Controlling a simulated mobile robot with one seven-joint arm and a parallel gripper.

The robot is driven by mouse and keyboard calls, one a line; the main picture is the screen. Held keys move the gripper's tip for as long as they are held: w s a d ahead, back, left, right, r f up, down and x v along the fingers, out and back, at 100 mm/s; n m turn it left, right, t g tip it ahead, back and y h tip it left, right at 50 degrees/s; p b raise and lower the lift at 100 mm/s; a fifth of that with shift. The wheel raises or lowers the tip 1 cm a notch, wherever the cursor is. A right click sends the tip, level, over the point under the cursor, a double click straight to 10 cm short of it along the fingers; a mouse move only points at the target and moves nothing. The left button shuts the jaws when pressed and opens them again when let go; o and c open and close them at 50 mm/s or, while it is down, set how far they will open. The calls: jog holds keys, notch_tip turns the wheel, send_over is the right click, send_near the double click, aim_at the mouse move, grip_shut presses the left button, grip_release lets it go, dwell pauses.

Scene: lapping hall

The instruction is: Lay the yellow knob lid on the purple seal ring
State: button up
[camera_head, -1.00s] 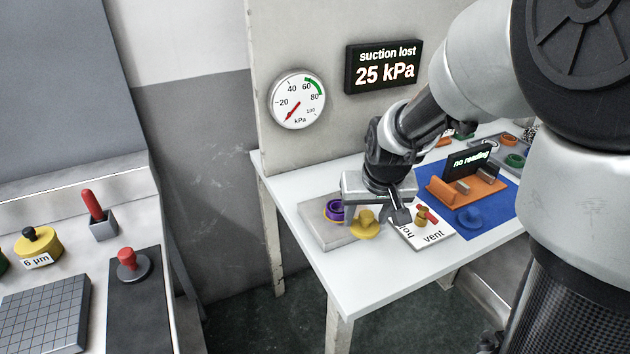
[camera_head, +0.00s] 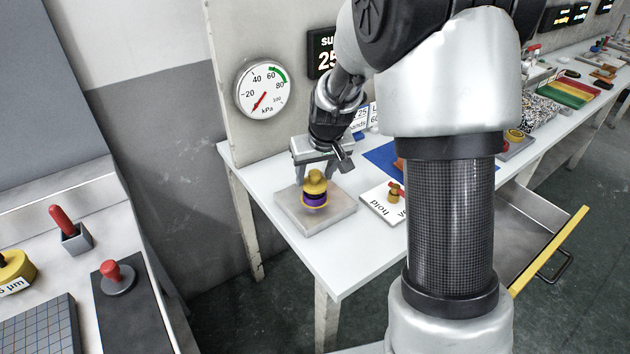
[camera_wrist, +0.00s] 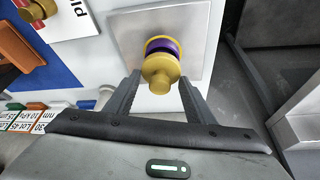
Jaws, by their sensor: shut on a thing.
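The yellow knob lid (camera_head: 316,183) is between the fingers of my gripper (camera_head: 315,177), which is shut on it. In the wrist view the lid (camera_wrist: 160,73) also shows between the fingertips (camera_wrist: 160,84). The purple seal ring (camera_head: 315,200) is right below the lid in the head view, with a yellow rim at its base, on a grey square plate (camera_head: 336,213). In the wrist view the lid partly covers the purple ring (camera_wrist: 168,45). I cannot tell whether lid and ring touch or a small gap remains.
A hold/vent board (camera_head: 379,207) with a small red and brass valve lies right of the plate. A pressure gauge (camera_head: 263,89) on the wall panel reads low. An open drawer (camera_head: 535,225) juts out at right. The white table (camera_head: 345,258) is clear in front of the plate.

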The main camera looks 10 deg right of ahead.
jog(key=shift+f, duration=0.9)
jog(key=shift+f, duration=0.1)
jog(key=o, duration=0.8)
jog(key=shift+f, duration=0.15)
jog(key=o, duration=0.5)
jog(key=shift+r, duration=0.2)
